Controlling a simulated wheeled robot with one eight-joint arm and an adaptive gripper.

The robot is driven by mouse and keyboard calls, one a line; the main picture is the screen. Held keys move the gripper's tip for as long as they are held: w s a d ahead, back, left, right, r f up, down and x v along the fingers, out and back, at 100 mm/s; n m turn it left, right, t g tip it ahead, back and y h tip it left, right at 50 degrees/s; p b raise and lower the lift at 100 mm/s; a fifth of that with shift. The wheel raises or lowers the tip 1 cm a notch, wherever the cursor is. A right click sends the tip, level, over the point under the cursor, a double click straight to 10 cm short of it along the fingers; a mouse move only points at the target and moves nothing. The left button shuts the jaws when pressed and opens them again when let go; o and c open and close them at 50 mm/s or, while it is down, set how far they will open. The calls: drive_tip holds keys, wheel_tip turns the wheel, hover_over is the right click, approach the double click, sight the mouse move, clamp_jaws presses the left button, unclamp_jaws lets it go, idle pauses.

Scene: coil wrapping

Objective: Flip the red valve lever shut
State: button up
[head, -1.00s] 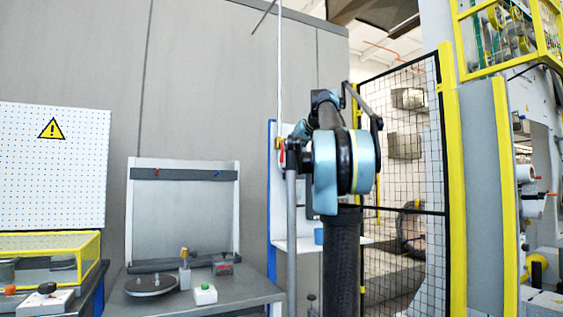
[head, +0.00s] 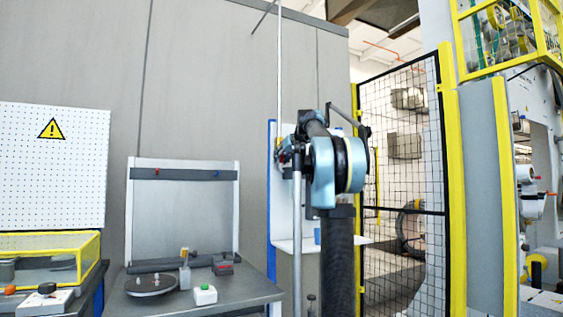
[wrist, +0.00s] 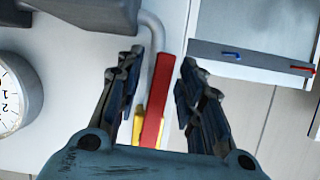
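The red valve lever (wrist: 153,112) shows in the wrist view as a long red bar between my two fingers. A yellow part (wrist: 138,125) of the valve lies beside and partly behind it, near a bent grey pipe (wrist: 153,32). My gripper (wrist: 162,57) is open, with one finger on each side of the lever. A gap shows between the lever and each finger; the right one is narrow near the top. In the head view, my gripper (head: 290,152) is at the valve on the upright pipe and covers most of the lever.
A round gauge (wrist: 12,95) is left of my gripper in the wrist view, with a dark grey block (wrist: 85,15) above. In the head view, a workbench (head: 240,288) with a white backboard stands at left. A black mesh fence (head: 405,170) stands at right.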

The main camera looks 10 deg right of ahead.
clamp_jaws()
drive_tip(key=shift+s+a+r+m+t+y, duration=0.25)
drive_tip(key=shift+a+r+m+y, duration=0.8)
drive_tip(key=shift+m, duration=1.1)
drive_tip(key=shift+s+a+r+m+t+y, duration=0.1)
drive_tip(key=shift+s+a+r+m+y, duration=0.3)
drive_tip(key=shift+a+r+m+y, duration=1.25)
drive_tip(key=shift+s+a+r+m+t+y, duration=0.25)
drive_tip(key=shift+r+m+y, duration=0.5)
drive_tip(key=shift+m, duration=1.95)
drive_tip(key=shift+d+f, duration=0.1)
